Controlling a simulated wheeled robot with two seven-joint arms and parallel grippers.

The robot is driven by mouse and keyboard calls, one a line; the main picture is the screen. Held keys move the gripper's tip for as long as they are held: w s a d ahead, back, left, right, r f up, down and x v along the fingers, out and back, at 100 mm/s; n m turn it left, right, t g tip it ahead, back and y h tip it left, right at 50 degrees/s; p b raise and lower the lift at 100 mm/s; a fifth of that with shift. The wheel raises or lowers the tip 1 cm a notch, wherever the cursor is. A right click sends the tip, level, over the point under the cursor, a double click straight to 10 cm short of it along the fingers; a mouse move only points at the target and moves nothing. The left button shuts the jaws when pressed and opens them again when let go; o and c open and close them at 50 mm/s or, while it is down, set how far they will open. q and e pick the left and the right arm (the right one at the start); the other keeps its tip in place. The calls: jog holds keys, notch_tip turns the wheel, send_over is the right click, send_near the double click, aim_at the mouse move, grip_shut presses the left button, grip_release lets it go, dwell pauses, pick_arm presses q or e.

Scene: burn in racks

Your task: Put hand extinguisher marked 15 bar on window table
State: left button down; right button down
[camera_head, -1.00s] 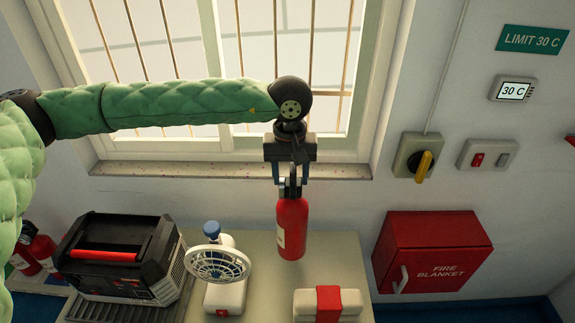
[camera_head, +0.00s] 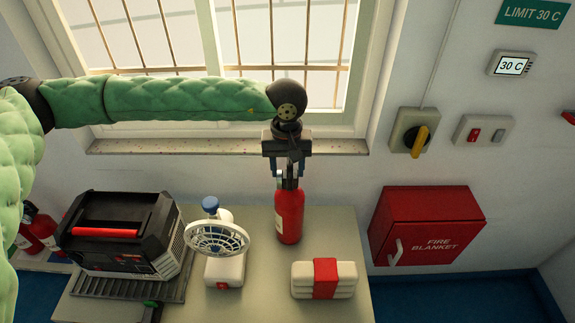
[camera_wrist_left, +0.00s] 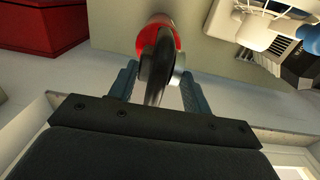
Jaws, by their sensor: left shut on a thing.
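A red hand extinguisher (camera_head: 289,217) with a pale label hangs upright below my left gripper (camera_head: 287,172) in the head view. The gripper is shut on its black and silver top. The extinguisher's base is over or on the window table (camera_head: 258,285); I cannot tell if it touches. In the left wrist view the extinguisher (camera_wrist_left: 168,27) shows between the two blue fingers of the gripper (camera_wrist_left: 157,85). Its marking is too small to read. My right gripper is not in view.
On the table are a black power unit (camera_head: 118,240) on a ribbed mat, a small white fan (camera_head: 217,238) and a white pack with a red band (camera_head: 325,280). A red fire blanket box (camera_head: 425,225) is on the wall at right. More extinguishers (camera_head: 40,228) stand at far left.

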pick_arm(q)
jog(key=shift+w, duration=0.1)
jog(key=c, duration=0.6)
grip_release()
jog(key=shift+c, duration=0.2)
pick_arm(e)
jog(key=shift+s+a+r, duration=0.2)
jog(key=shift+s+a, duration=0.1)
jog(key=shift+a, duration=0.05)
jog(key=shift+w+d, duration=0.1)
